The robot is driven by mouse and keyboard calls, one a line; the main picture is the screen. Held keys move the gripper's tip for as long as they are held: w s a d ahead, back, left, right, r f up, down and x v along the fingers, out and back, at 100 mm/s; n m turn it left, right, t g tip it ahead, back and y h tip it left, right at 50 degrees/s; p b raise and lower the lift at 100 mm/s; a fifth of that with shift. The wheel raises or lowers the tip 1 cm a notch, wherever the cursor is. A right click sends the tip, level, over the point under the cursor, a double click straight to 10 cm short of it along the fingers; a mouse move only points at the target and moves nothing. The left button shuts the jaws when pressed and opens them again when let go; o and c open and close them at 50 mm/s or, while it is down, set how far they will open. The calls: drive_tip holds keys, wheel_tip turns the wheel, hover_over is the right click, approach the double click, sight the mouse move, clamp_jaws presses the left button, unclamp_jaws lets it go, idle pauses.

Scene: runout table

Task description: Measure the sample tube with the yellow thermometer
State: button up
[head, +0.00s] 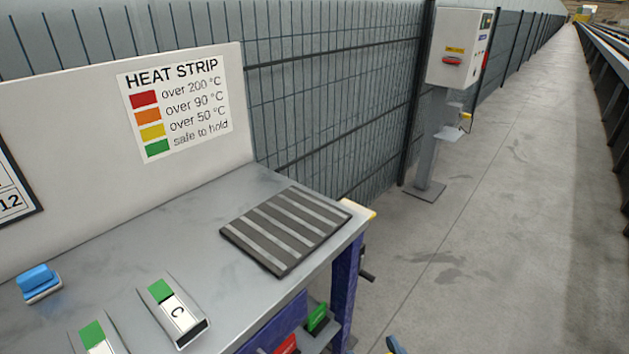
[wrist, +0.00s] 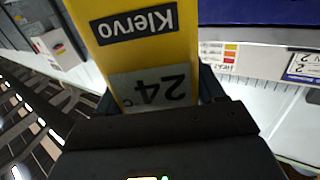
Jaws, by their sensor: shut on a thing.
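The yellow thermometer (wrist: 135,65) fills the upper middle of the wrist view, upside down in the picture. It bears a dark "Klervo" label and a grey display reading 24 °C. My gripper (wrist: 160,95) is shut on it; the thermometer's far end runs out of the picture. The head view does not clearly show my gripper or the thermometer. I cannot make out a sample tube for certain. Two pale metal pieces with green strips lie at the table's front: one marked C (head: 174,311), and one cut off by the lower edge (head: 97,338).
A ribbed dark mat (head: 285,230) lies at the right end of the grey table (head: 150,235). A blue item (head: 39,283) sits at left. Red (head: 286,345) and green (head: 317,317) items show below. A post-mounted box (head: 459,48) stands by the fence; the walkway (head: 500,220) is clear.

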drive_tip(key=w+d+f+m+h, duration=0.1)
drive_tip(key=d+f+m+h, duration=0.1)
drive_tip(key=d+f, duration=0.3)
drive_tip(key=w+d+f+m+t+h, duration=0.1)
drive_tip(key=w+d+f+h, duration=0.1)
drive_tip(key=d+f, duration=0.3)
drive_tip(key=shift+d+m+h, duration=0.4)
drive_tip(key=shift+d+h, duration=0.45)
drive_tip(key=shift+h, duration=0.05)
